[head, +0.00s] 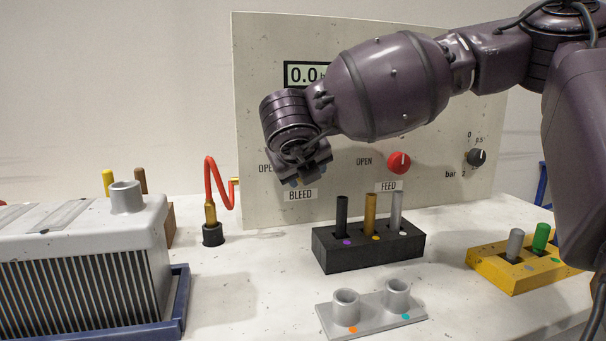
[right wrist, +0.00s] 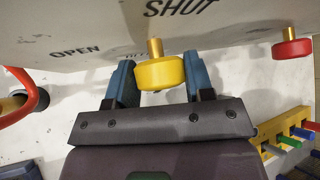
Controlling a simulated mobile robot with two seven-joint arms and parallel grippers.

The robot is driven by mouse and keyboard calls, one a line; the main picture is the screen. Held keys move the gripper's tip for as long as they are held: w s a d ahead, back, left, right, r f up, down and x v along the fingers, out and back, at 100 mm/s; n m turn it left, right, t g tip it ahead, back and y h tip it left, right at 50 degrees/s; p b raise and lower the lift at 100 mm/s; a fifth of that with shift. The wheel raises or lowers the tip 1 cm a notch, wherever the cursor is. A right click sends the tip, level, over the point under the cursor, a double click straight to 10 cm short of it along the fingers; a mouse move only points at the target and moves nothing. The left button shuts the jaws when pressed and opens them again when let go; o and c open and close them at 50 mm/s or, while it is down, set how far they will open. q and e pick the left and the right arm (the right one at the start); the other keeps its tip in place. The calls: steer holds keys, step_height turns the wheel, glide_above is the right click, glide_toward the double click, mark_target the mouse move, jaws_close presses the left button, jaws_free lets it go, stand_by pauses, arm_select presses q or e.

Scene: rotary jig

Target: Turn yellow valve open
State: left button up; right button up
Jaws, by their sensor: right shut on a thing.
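The yellow valve (right wrist: 160,73) is a round knob on a brass stem on the panel, seen in the right wrist view. My right gripper (right wrist: 159,62) is shut on it, with one blue finger on each side of the knob. In the head view my right gripper (head: 308,174) is at the panel (head: 440,185) just above the BLEED label, and it hides the yellow valve there. The words OPEN and SHUT show on the panel in the right wrist view. My left gripper is in neither view.
A red knob (head: 399,163) marked FEED is to the right. Below stand a black block (head: 330,253) with pegs, a grey two-socket plate (head: 373,317) and a yellow peg block (head: 515,279). A red hose (head: 212,180) and a finned grey unit (head: 80,260) are at left.

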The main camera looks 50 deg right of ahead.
steer(key=n+h, duration=0.1)
steer(key=h, duration=0.1)
steer(key=n+g+h, duration=0.1)
steer(key=h, duration=0.1)
steer(key=shift+f+n, duration=0.2)
steer(key=shift+n, duration=0.2)
steer(key=n+h, duration=0.3)
steer(key=h, duration=0.1)
steer(key=shift+g, duration=0.3)
stand_by(0.3)
steer(key=o, duration=0.9)
steer(key=shift+a, duration=0.15)
